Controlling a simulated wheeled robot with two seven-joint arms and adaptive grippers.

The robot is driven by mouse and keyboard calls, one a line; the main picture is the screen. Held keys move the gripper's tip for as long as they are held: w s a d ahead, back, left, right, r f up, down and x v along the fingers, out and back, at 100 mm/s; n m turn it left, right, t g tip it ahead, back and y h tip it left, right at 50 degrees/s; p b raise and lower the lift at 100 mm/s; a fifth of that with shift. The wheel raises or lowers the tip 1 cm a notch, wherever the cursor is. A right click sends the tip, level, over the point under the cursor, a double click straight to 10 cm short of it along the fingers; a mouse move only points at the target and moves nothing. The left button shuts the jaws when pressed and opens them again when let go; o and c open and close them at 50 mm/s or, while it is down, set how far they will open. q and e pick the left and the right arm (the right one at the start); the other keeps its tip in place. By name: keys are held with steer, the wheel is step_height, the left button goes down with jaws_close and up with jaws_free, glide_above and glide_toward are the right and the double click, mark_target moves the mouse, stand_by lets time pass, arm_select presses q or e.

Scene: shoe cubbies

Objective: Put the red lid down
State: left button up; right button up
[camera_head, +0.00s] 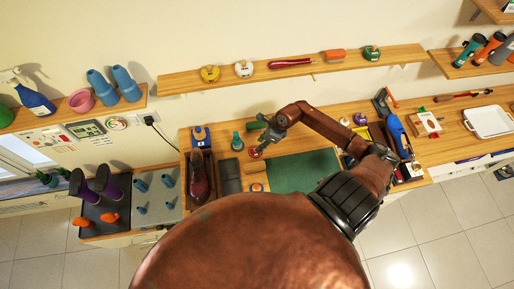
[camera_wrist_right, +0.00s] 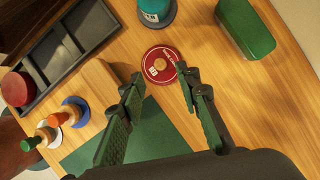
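The red lid (camera_wrist_right: 160,65), a flat red disc with pale lettering and a small wooden knob, lies face up on the wooden bench in the wrist view. It is a small red spot in the head view (camera_head: 256,152). My right gripper (camera_wrist_right: 160,80) is open, with its two green fingers apart and their tips close to opposite sides of the lid. Whether they touch its rim I cannot tell. In the head view my right gripper (camera_head: 263,143) hangs low over the bench at the lid. My left gripper is not in view.
A teal jar (camera_wrist_right: 155,10) and a green box (camera_wrist_right: 245,28) stand beyond the lid. A dark compartment tray (camera_wrist_right: 85,25) is at the left, with orange-knobbed items (camera_wrist_right: 45,133) near it. A green mat (camera_head: 305,172) lies beside the lid. Bare wood shows right of the lid.

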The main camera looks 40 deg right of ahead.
steer(key=v, duration=0.6)
steer(key=shift+b, duration=0.4)
